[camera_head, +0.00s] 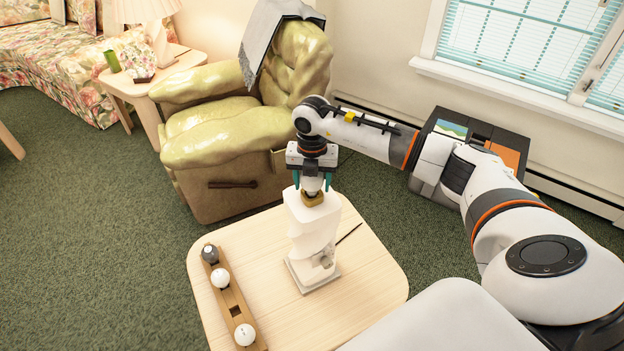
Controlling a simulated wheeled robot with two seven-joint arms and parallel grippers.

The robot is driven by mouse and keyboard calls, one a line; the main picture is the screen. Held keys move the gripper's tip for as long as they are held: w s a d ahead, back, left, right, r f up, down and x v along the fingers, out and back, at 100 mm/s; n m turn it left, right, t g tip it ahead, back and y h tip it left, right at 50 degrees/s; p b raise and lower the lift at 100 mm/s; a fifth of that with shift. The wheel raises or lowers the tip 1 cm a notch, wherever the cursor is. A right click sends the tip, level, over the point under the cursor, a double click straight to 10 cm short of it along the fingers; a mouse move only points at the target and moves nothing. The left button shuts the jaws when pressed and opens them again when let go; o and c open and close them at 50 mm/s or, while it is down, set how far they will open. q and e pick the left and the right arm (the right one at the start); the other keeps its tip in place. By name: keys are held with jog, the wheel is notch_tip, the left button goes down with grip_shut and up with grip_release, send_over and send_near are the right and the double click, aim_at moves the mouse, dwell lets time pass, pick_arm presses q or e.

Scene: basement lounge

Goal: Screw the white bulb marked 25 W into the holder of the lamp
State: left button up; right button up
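The lamp (312,235) is a white sculpted body without a shade, upright on a square base on the light wooden table. Its brass-coloured holder (312,198) is on top. A wooden rack (228,295) holds a dark bulb (210,253) and two white bulbs (220,278) (244,335). My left gripper is out of view.
The rack has an empty square slot between the two white bulbs. A thin dark stick or cord (348,233) lies right of the lamp. The table (370,290) is otherwise clear. A green armchair (230,130) stands behind, and a dark box (470,140) is on the carpet.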

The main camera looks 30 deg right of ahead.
jog(key=o, duration=0.3)
jog(key=shift+w, duration=0.1)
jog(key=shift+o, duration=0.2)
jog(key=shift+r, duration=0.1)
notch_tip(320, 180, up, 12)
jog(key=shift+f+b, duration=0.15)
jog(key=shift+b, duration=1)
